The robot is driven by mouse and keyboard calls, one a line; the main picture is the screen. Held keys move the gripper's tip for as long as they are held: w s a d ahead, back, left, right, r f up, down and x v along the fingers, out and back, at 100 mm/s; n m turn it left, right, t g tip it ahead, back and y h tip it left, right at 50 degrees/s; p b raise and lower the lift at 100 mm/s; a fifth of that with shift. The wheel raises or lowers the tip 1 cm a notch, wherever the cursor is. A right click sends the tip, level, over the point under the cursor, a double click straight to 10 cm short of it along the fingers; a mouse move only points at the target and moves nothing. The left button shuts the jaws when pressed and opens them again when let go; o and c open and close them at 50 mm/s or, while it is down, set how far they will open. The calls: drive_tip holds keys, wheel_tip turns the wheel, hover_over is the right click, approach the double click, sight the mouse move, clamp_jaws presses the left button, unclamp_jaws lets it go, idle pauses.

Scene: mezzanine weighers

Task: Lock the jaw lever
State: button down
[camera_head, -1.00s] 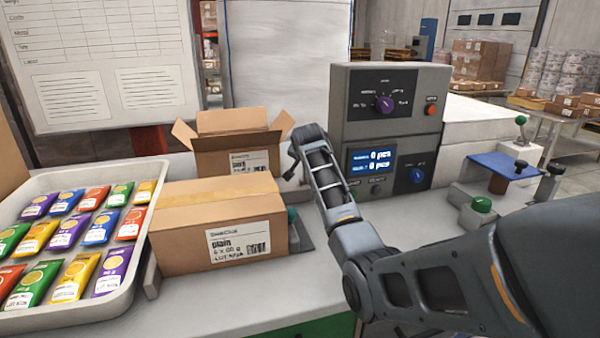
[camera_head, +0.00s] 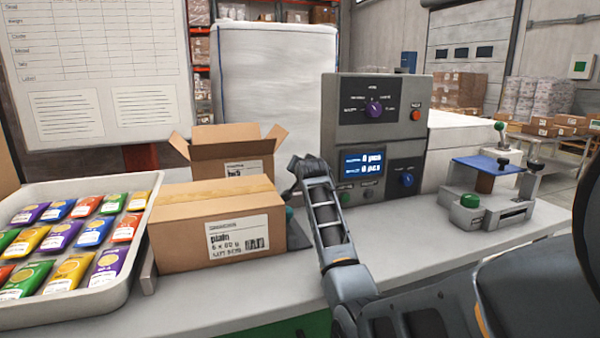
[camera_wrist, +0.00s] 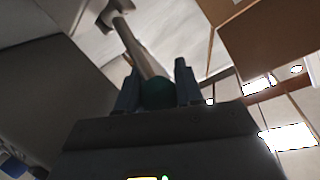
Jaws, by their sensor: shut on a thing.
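The jaw lever shows in the wrist view as a pale rod (camera_wrist: 142,48) with a dark green ball knob (camera_wrist: 158,92) at its near end. The rod runs up to a pivot at the top left. My gripper (camera_wrist: 157,90) has its two dark fingers on either side of the knob, shut on it. In the head view my gripper (camera_head: 291,192) is beside the right end of the closed carton. A bit of teal (camera_head: 289,213) shows below it there; the rest of the lever is hidden behind the carton and my arm.
The closed carton (camera_head: 185,240) and an open carton (camera_head: 205,162) stand left of my gripper. A tray (camera_head: 138,225) of colourful packets is further left. A grey control unit (camera_head: 340,130) stands behind my arm. A fixture with a green knob (camera_head: 470,201) is at the right.

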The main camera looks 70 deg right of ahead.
drive_tip(key=c, duration=0.8)
unclamp_jaws()
drive_tip(key=shift+o, duration=0.2)
drive_tip(key=shift+w+r+p, duration=0.1)
drive_tip(key=shift+r+p, duration=0.1)
drive_tip(key=shift+p, duration=0.2)
